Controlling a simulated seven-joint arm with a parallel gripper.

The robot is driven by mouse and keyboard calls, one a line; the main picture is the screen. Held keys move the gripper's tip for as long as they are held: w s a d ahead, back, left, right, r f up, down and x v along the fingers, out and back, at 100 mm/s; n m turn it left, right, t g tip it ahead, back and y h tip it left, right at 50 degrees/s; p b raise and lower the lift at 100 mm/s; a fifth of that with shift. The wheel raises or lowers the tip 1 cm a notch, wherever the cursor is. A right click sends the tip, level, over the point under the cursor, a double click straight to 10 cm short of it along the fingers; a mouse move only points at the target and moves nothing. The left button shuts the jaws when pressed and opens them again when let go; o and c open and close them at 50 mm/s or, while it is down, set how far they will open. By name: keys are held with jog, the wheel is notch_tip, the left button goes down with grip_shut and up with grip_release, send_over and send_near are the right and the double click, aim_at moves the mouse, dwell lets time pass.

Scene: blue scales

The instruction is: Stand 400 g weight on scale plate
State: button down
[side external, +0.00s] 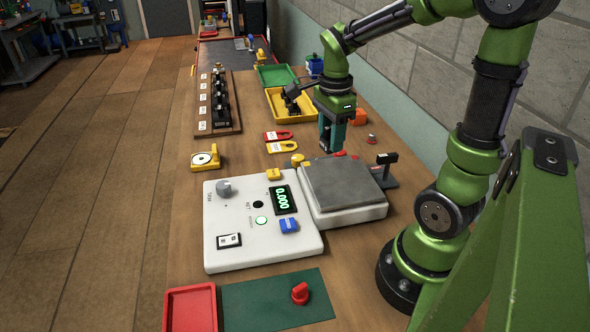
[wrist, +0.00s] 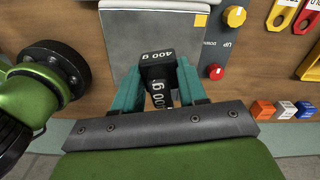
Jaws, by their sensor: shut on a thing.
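The 400 g weight (wrist: 157,68) is a black block with white "400 g" lettering. My gripper (wrist: 160,90) is shut on it, with a teal finger on each side. In the side view my gripper (side external: 332,138) points down at the far edge of the scale plate; the fingers hide the weight there. The scale plate (side external: 340,187) is a bare grey square on a white base. In the wrist view the plate (wrist: 135,40) lies beyond and below the weight, which overlaps its near edge in the picture. The display (side external: 283,199) reads 0.000.
A white control console (side external: 235,250) adjoins the scale on the left. A small black post (side external: 387,165) stands to its right. A yellow tray (side external: 290,104) and green tray (side external: 276,75) lie behind, with a rack of black weights (side external: 220,100) at left. A wall runs along the right.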

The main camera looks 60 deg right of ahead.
aim_at(341, 178)
jog(key=s+f+m, duration=0.1)
jog(key=f, duration=0.1)
jog(key=s+d+f, duration=0.1)
jog(key=f, duration=0.2)
jog(key=f+m, duration=0.1)
jog(key=f, duration=0.2)
jog(key=shift+s+d+m, duration=0.2)
jog(key=shift+s+m, duration=0.1)
jog(key=shift+s, duration=0.1)
jog(key=c, duration=0.6)
grip_release()
jog(key=shift+f, duration=0.1)
